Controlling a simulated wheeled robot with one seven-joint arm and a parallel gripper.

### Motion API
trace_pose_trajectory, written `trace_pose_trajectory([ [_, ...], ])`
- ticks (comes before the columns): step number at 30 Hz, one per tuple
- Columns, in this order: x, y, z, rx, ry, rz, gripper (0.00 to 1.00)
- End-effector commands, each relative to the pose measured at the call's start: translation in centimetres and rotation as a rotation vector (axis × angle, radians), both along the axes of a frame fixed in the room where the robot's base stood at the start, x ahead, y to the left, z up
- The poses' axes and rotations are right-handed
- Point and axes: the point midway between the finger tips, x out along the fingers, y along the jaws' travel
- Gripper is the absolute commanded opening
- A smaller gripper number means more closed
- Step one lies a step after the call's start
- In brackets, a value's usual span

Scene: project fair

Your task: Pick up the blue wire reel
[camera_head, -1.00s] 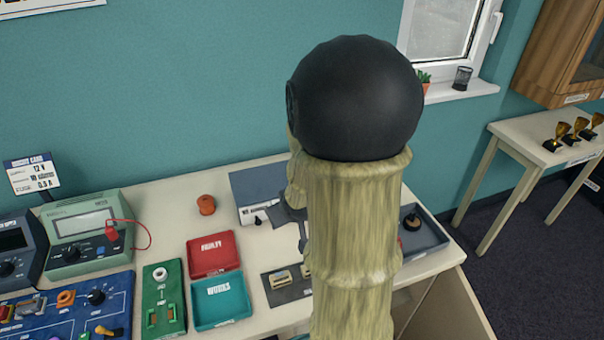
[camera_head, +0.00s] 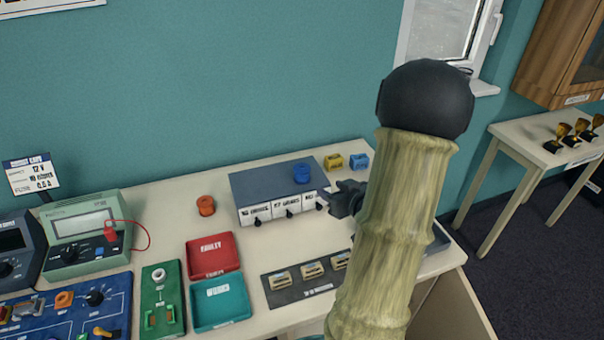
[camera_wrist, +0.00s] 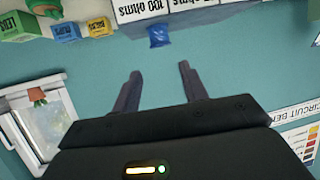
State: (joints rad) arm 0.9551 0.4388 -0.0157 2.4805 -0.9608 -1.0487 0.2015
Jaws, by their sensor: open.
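The blue wire reel (camera_head: 302,173) stands on top of the grey drawer unit (camera_head: 258,184), near its right end. In the wrist view, which is upside down, the blue reel (camera_wrist: 160,33) shows beyond the fingertips, roughly in line with the gap between them. My gripper (camera_head: 334,196) is just right of the drawer unit, apart from the reel. In the wrist view my gripper (camera_wrist: 160,69) has its two fingers spread with nothing between them.
A yellow box (camera_head: 332,161) and a blue box (camera_head: 359,160) stand behind, near the wall. An orange reel (camera_head: 206,205) sits left of the drawers. A red tray (camera_head: 213,273) and a teal tray (camera_head: 240,313) lie in front. My arm hides the table's right part.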

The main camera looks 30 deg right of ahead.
Motion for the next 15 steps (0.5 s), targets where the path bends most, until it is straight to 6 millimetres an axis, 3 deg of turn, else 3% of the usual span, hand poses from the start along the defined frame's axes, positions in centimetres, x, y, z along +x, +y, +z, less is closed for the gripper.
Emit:
trace_pose_trajectory([
  [15, 7.7, -0.6, -3.1, 0.001, 0.001, 0.004, 0.43],
])
